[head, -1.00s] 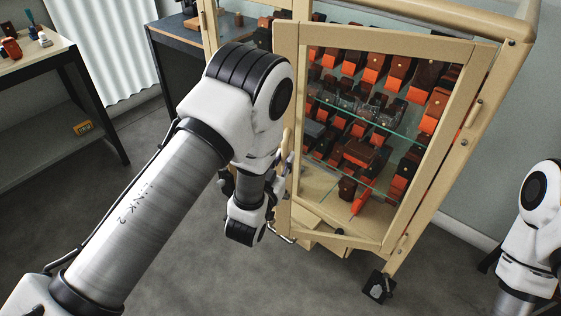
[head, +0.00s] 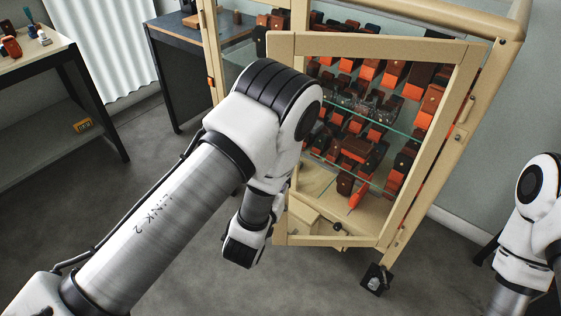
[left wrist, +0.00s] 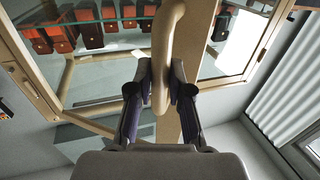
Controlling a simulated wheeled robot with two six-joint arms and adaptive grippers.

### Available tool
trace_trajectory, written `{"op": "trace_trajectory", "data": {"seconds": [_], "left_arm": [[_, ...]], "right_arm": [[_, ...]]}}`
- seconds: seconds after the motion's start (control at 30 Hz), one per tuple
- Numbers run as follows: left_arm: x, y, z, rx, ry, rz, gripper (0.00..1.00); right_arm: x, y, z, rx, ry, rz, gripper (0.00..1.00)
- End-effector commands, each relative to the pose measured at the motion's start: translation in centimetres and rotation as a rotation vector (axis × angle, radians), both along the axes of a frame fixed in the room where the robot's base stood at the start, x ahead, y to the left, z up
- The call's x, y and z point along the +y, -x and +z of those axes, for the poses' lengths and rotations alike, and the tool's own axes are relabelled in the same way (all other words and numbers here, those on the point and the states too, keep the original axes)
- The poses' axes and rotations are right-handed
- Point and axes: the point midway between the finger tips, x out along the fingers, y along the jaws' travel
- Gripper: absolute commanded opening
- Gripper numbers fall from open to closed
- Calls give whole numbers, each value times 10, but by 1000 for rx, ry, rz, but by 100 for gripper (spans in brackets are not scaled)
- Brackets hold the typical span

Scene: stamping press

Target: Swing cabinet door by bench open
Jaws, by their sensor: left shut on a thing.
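The cabinet (head: 480,15) is a pale wooden case with glass and shelves. Its framed glass door (head: 375,46) stands partly open, hinged on the right in the head view, with its free left edge swung out towards me. In the left wrist view my left gripper (left wrist: 160,88) is shut on the door's rounded wooden handle (left wrist: 169,40), one finger on each side, in front of the door's wooden stile (left wrist: 197,55). In the head view my left arm hides the gripper and handle. My right arm shows at the right edge, its gripper out of frame.
Several brown and orange items (head: 360,148) stand on the cabinet's glass shelves. A caster (head: 376,280) is under the cabinet's near corner. A dark bench (head: 170,60) is left of the cabinet, and another table (head: 50,48) is further left. The floor before the door is clear.

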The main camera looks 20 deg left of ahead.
Motion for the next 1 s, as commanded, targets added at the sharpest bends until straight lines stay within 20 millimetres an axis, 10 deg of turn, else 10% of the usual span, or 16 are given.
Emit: {"op": "trace_trajectory", "data": {"seconds": [0.5, 1.0], "left_arm": [[-20, 38, 6, -7, 4, -13, 0], [-20, 36, 2, -9, 4, -10, 0]], "right_arm": [[0, 0, 47, 0, 0, 0, 40], [0, 0, 45, 0, 0, 0, 40]]}}
